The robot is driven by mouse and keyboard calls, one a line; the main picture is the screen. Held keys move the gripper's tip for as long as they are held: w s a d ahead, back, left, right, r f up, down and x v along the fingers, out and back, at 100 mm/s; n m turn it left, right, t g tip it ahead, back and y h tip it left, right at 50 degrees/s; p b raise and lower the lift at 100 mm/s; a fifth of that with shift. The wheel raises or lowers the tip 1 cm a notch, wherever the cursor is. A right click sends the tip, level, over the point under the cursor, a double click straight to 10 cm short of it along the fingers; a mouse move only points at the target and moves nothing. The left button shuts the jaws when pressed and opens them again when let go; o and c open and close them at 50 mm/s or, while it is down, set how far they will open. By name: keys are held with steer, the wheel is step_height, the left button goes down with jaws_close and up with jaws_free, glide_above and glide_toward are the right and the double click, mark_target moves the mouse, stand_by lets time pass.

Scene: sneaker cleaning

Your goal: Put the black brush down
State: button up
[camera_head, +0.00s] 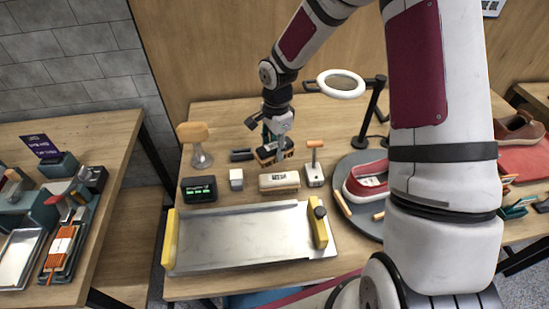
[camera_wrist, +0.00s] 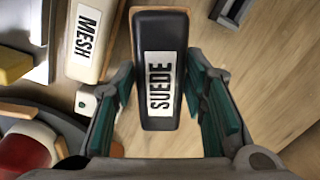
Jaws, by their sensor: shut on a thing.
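The black brush (camera_wrist: 160,50) has a white label reading SUEDE and a thin wooden edge. In the wrist view it lies between the two teal-padded fingers of my gripper (camera_wrist: 160,85), which is shut on it. In the head view, my gripper (camera_head: 277,132) points down over the back of the table, with the black brush (camera_head: 264,154) beneath it. I cannot tell whether the brush touches the tabletop. The cream brush labelled MESH (camera_wrist: 88,35) lies close beside it; it also shows in front of it in the head view (camera_head: 279,182).
A metal tray (camera_head: 240,240) with yellow sides fills the table's front. A black digital box (camera_head: 199,189), a white cube (camera_head: 236,179) and an orange-topped tool (camera_head: 314,170) stand nearby. A round dark mat (camera_head: 345,170) and a ring lamp (camera_head: 341,84) are to the right.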

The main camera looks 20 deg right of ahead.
mark_target(275, 158)
steer(key=shift+f, duration=2.5)
steer(key=o, duration=1.3)
step_height(275, 158, up, 12)
steer(key=shift+s+d+f+b, duration=0.1)
steer(key=shift+d+b, duration=0.05)
steer(key=shift+b, duration=0.15)
steer(key=s+r+n+t+h, duration=0.25)
steer(key=s+r+n, duration=0.85)
steer(key=s+r, duration=0.8)
steer(key=s+r+n, duration=0.1)
steer(key=s, duration=0.1)
steer(key=s+r+n+t+y, duration=0.1)
steer(key=s+n, duration=0.1)
steer(key=s, duration=0.1)
steer(key=s+n+t+y, duration=0.1)
steer(key=s, duration=0.1)
steer(key=shift+s+r+n+t, duration=0.15)
steer(key=shift+r+n+t, duration=0.1)
steer(key=shift+r+n, duration=0.15)
